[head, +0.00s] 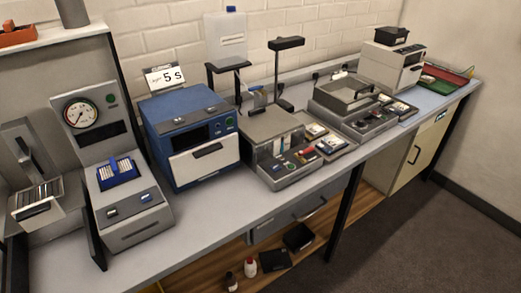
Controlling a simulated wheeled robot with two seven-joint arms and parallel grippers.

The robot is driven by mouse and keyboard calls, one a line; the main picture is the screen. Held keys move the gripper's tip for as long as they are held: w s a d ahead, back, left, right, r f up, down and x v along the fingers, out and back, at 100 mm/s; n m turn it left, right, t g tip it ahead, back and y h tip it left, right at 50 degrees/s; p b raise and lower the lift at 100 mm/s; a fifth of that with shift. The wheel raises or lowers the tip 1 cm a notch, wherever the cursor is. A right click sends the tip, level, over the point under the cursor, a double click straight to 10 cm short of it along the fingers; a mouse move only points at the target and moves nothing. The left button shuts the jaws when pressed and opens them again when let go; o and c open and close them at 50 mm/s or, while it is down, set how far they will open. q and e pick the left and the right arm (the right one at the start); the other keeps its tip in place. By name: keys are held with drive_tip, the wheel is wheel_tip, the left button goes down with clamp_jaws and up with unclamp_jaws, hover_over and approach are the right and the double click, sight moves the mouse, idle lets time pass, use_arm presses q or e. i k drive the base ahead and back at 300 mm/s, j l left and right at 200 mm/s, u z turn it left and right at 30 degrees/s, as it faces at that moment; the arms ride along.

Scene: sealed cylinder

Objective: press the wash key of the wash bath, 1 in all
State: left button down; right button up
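No part is labelled legibly as the wash bath or its wash key, so I cannot tell for certain which machine it is. One candidate is the grey machine with a raised square basin (346,88) and a dark front control panel (372,121), right of the bench's middle. Another is the grey station (270,124) at the middle, with small coloured keys and clear tubes in its front recess; a white bottle (227,40) stands on a black stand behind it. Neither of my grippers shows in the head view.
The long grey bench (225,208) carries a gauge machine (112,165) with a blue rack, a blue oven-like box (187,118) with a sign reading 5 s, and a white box machine (390,68). A strip along the front edge is clear. Bottles and black trays sit on the lower shelf.

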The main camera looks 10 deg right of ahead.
sight(275, 167)
drive_tip(key=i+l, duration=0.15)
drive_tip(key=l, duration=0.25)
drive_tip(key=i+l+u, duration=0.1)
drive_tip(key=l, duration=0.3)
drive_tip(key=i+l, duration=0.2)
drive_tip(key=l, duration=0.25)
drive_tip(key=i+l, duration=0.15)
drive_tip(key=l, duration=0.25)
drive_tip(key=i+l+u, duration=0.1)
drive_tip(key=l, duration=0.3)
drive_tip(key=i, duration=0.05)
